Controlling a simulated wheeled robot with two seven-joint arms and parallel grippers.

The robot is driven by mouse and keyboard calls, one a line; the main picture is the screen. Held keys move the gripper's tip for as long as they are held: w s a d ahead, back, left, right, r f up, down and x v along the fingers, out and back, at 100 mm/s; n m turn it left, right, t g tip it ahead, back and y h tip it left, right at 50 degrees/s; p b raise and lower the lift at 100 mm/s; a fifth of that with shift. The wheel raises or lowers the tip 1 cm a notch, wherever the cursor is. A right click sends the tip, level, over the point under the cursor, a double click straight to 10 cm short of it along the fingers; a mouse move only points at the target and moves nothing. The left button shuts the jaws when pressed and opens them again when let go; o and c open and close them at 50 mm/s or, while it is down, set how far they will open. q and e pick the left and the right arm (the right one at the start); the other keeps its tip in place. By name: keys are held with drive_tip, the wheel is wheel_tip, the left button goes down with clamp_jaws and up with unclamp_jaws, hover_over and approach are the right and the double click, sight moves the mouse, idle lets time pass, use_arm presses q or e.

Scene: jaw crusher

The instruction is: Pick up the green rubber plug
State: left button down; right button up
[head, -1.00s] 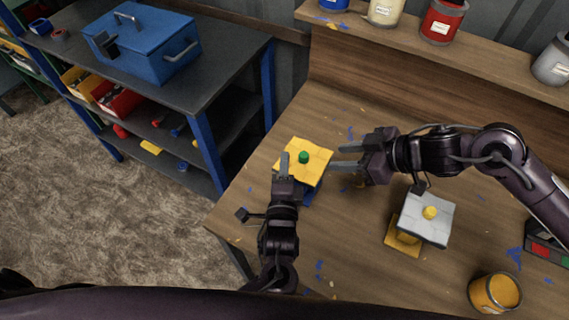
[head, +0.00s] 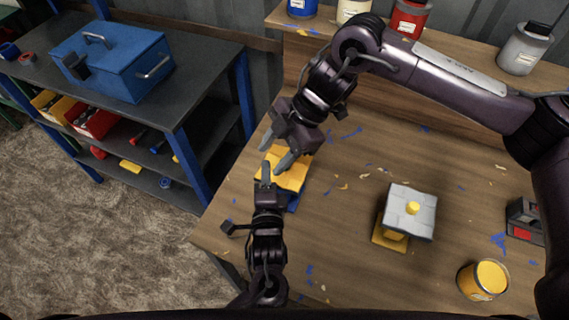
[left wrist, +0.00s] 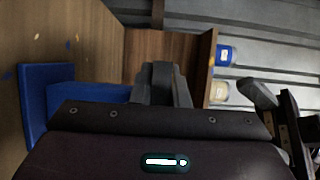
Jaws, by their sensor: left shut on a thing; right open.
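The yellow-topped block (head: 294,180) with a blue base (head: 293,203) stands near the left end of the bench. My left gripper (head: 265,172) is at its front left edge, shut on the yellow-topped block; the contact itself is not clear. In the left wrist view the left fingers (left wrist: 163,85) are close together, with blue surfaces (left wrist: 60,95) beside them. My right gripper (head: 275,154) is open, pointing down-left over the block's top. The green rubber plug is hidden in both current views, apparently behind the right fingers.
An open yellow can (head: 482,281) is at the front right. Paint cans line the back shelf (head: 445,63). Scraps lie on the bench (head: 340,225); its left edge is close.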

drive_tip(key=w+d+r+n+t+h, duration=0.1)
drive_tip(key=w+d+r+n+h, duration=0.2)
drive_tip(key=w+d+r+h, duration=0.15)
drive_tip(key=shift+h, duration=0.25)
drive_tip(key=f, duration=0.3)
drive_tip(key=a+f, duration=0.1)
drive_tip(key=f, duration=0.1)
drive_tip(key=shift+s+f, duration=0.15)
drive_tip(key=shift+s, duration=0.1)
drive_tip(key=shift+s+a+f, duration=0.1)
drive_tip(key=shift+a+f, duration=0.15)
drive_tip(key=shift+f, duration=0.75)
drive_tip(key=shift+s+a+f, duration=0.1)
drive_tip(key=shift+a+f, duration=0.1)
drive_tip(key=shift+f, duration=0.75)
drive_tip(key=shift+s+a+f, duration=0.1)
drive_tip(key=shift+a+f, duration=0.15)
drive_tip(key=shift+f, duration=0.75)
clamp_jaws()
